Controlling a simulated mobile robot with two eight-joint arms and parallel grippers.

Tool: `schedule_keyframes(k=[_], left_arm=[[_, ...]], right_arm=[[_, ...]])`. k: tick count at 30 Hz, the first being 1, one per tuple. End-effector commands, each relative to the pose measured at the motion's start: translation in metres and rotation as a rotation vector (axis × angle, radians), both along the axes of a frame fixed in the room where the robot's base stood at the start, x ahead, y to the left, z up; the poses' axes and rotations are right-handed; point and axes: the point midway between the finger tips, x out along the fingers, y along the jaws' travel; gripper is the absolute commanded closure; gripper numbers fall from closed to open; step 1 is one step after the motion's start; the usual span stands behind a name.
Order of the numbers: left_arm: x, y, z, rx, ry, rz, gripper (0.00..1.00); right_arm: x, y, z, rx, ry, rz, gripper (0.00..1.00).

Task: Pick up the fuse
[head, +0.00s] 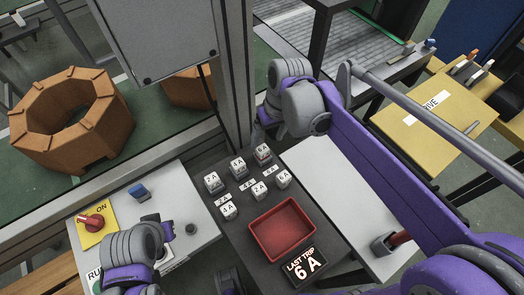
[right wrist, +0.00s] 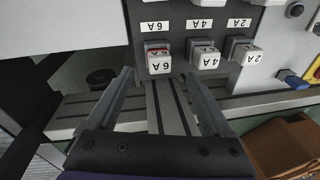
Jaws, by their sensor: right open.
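A 6 A fuse block (right wrist: 158,62), pale with a red part at its top, sits on the dark panel in the right wrist view, just beyond and between my right fingers. My right gripper (right wrist: 158,78) is open and empty. In the head view my right gripper (head: 264,128) is mostly hidden by its wrist, above the far end of the panel. The far 6 A block (head: 263,154) is just below it. My left gripper (head: 168,232) is at the lower left, mostly hidden by its arm; its fingers are unclear.
Several other labelled fuse blocks (head: 228,210) stand in two rows. An empty red tray (head: 283,229) and a sign (head: 303,267) reading LAST TRIP 6 A are nearer. A red switch (head: 92,223) is at left. A post (head: 234,70) rises close behind the panel.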

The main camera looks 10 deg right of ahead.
Motion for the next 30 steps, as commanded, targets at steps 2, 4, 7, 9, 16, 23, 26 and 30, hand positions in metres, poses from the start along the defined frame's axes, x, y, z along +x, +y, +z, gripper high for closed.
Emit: schedule_keyframes(k=[2, 4, 7, 9, 16, 23, 26, 30], left_arm=[[0.0, 0.0, -0.001, 0.0, 0.0, 0.0, 1.0], [0.0, 0.0, -0.002, 0.0, 0.0, 0.0, 1.0], [0.0, 0.0, -0.002, 0.0, 0.001, 0.0, 1.0], [0.0, 0.0, -0.004, 0.0, 0.001, 0.0, 1.0], [-0.001, 0.0, -0.007, 0.0, 0.002, 0.0, 1.0], [-0.001, 0.0, -0.007, 0.0, 0.002, 0.0, 1.0], [-0.001, 0.0, -0.007, 0.0, 0.002, 0.0, 1.0], [-0.001, 0.0, -0.007, 0.0, 0.002, 0.0, 1.0]], right_arm=[[0.001, 0.001, -0.009, 0.0, 0.0, 0.0, 0.15], [0.001, 0.002, -0.012, 0.0, 0.0, 0.0, 0.15], [0.002, 0.003, -0.021, 0.0, 0.0, -0.001, 0.15], [0.003, 0.004, -0.032, 0.0, -0.001, -0.001, 0.15], [0.005, 0.008, -0.061, 0.0, -0.001, 0.0, 0.15], [0.006, 0.009, -0.063, 0.0, -0.001, 0.0, 0.15], [0.006, 0.009, -0.063, 0.0, -0.001, 0.0, 0.26], [0.005, 0.009, -0.063, -0.001, -0.001, -0.001, 0.51]])
